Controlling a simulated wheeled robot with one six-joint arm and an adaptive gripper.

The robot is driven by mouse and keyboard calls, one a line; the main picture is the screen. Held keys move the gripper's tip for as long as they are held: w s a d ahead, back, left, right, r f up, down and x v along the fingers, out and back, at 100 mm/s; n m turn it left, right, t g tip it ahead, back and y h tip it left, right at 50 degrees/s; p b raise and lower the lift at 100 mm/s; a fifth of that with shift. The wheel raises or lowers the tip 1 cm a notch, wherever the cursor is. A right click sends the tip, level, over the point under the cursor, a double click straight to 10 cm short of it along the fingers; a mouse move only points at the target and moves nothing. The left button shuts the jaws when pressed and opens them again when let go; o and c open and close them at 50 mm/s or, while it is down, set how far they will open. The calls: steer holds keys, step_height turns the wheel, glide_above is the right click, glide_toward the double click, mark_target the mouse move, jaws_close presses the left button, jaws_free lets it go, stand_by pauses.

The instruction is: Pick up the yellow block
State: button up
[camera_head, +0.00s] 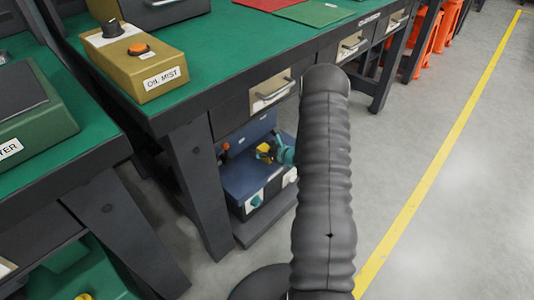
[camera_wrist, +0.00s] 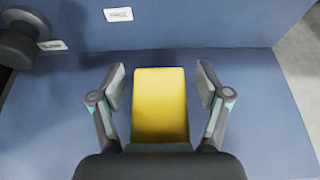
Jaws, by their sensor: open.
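The yellow block (camera_wrist: 160,103) lies on a blue surface (camera_wrist: 55,110) in the wrist view, between the two fingers of my gripper (camera_wrist: 160,88). The fingers are open, one on each side of the block, with a gap on both sides. The block's near end meets the dark gripper body in the picture, so its lower edge is hidden. In the head view the yellow block (camera_head: 264,148) shows small on a blue unit under the green-topped bench. My gripper (camera_head: 284,153) shows there as a teal and dark part beside it, partly hidden by my arm.
A blue wall with white labels (camera_wrist: 118,14) stands behind the block, and a dark round part (camera_wrist: 22,38) is at the upper left. The bench (camera_head: 215,65) overhangs the blue unit, with a bench leg (camera_head: 198,185) to its left. Open grey floor (camera_head: 450,200) lies to the right.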

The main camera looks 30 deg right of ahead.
jaws_close()
stand_by(0.4)
